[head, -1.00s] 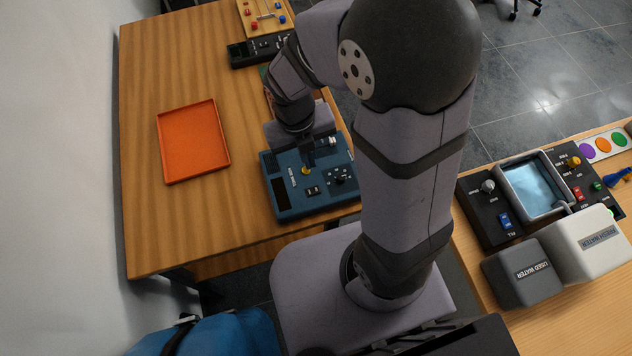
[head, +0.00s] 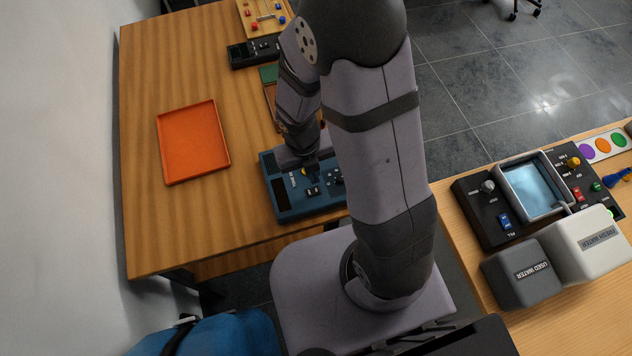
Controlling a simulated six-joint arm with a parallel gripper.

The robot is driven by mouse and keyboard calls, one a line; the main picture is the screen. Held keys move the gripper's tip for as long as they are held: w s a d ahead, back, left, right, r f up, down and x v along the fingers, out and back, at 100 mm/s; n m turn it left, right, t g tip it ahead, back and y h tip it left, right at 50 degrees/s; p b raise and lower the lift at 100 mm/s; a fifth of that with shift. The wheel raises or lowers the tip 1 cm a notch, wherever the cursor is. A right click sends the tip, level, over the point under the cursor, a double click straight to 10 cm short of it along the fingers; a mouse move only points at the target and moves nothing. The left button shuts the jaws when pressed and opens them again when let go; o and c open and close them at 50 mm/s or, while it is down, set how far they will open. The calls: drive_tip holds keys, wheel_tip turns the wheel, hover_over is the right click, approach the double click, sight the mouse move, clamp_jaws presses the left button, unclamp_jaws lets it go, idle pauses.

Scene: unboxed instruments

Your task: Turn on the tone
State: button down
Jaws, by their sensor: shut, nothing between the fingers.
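A blue instrument box (head: 290,208) lies on the wooden table, partly under my arm. Its face has a dark display strip (head: 280,194), a yellow knob (head: 304,171), a small black switch (head: 313,190) and dark controls (head: 337,180) at the right, partly hidden. My gripper (head: 313,176) is shut and empty, pointing down over the box just above the black switch in the picture and right of the yellow knob. I cannot tell whether it touches the face. The switch's position is too small to read.
An empty orange tray (head: 193,142) lies to the left. A black device (head: 253,52) and a wooden board with coloured parts (head: 264,16) are at the back. A second table at the right holds a panel with a screen (head: 533,186), and grey (head: 522,275) and white (head: 585,245) water containers.

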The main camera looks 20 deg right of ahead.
sight(313, 191)
drive_tip(key=shift+d+f+b, duration=0.15)
drive_tip(key=shift+f+b, duration=0.15)
drive_tip(key=shift+f, duration=1.2)
drive_tip(key=shift+d+f+b, duration=0.15)
drive_tip(key=shift+f+b, duration=0.15)
drive_tip(key=shift+f, duration=1.15)
drive_tip(key=shift+d+f, duration=0.1)
drive_tip(key=shift+f, duration=0.05)
drive_tip(key=shift+a, duration=0.25)
drive_tip(key=shift+a+r+p, duration=0.2)
drive_tip(key=shift+a+p, duration=0.3)
drive_tip(key=shift+a, duration=0.05)
drive_tip(key=shift+r, duration=0.1)
